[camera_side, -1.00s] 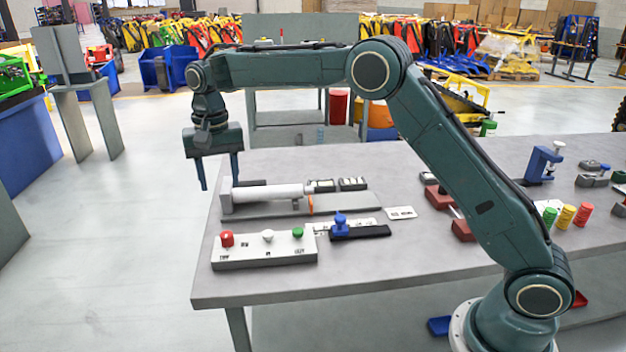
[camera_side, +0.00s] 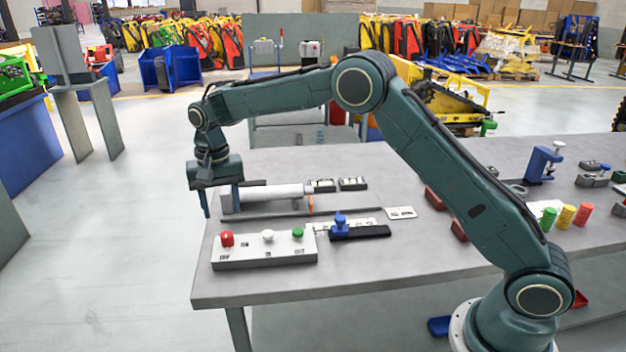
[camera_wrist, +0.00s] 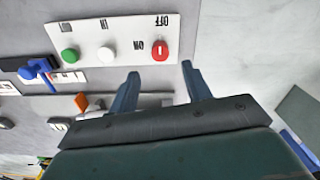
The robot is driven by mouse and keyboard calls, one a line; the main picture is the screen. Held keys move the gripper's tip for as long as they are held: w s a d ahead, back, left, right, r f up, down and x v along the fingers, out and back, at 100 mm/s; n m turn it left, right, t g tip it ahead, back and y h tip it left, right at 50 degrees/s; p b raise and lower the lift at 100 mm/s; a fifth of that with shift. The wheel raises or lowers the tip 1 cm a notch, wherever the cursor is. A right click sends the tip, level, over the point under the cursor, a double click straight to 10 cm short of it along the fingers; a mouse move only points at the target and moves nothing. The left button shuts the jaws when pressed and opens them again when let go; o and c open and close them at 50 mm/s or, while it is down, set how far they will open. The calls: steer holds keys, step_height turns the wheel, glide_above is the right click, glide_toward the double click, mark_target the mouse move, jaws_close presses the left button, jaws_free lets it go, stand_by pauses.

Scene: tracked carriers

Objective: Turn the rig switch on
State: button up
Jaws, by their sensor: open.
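The switch box is a pale panel (camera_side: 262,254) near the table's front left corner. It carries a red knob (camera_side: 227,239) at the OFF/ON labels, a white knob (camera_side: 267,236) and a green knob (camera_side: 298,232). In the wrist view the red knob (camera_wrist: 160,50) has a white mark on it and lies just beyond the fingertips, between their lines. My gripper (camera_side: 222,212) is open and empty. It hangs behind and above the panel's left end, apart from it, beside the cylinder rig (camera_side: 268,192). The fingers also show in the wrist view (camera_wrist: 160,72).
A blue clamp slide (camera_side: 341,225) on a black bar lies right of the panel. An orange marker (camera_side: 310,203) stands on the rig. A white label card (camera_side: 400,213) lies farther right. The table (camera_side: 400,260) is clear at the front right; its left edge is close to my gripper.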

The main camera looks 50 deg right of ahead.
mark_target(226, 234)
step_height(226, 234, down, 8)
steer(key=shift+r, duration=0.15)
stand_by(0.3)
steer(key=c, duration=1)
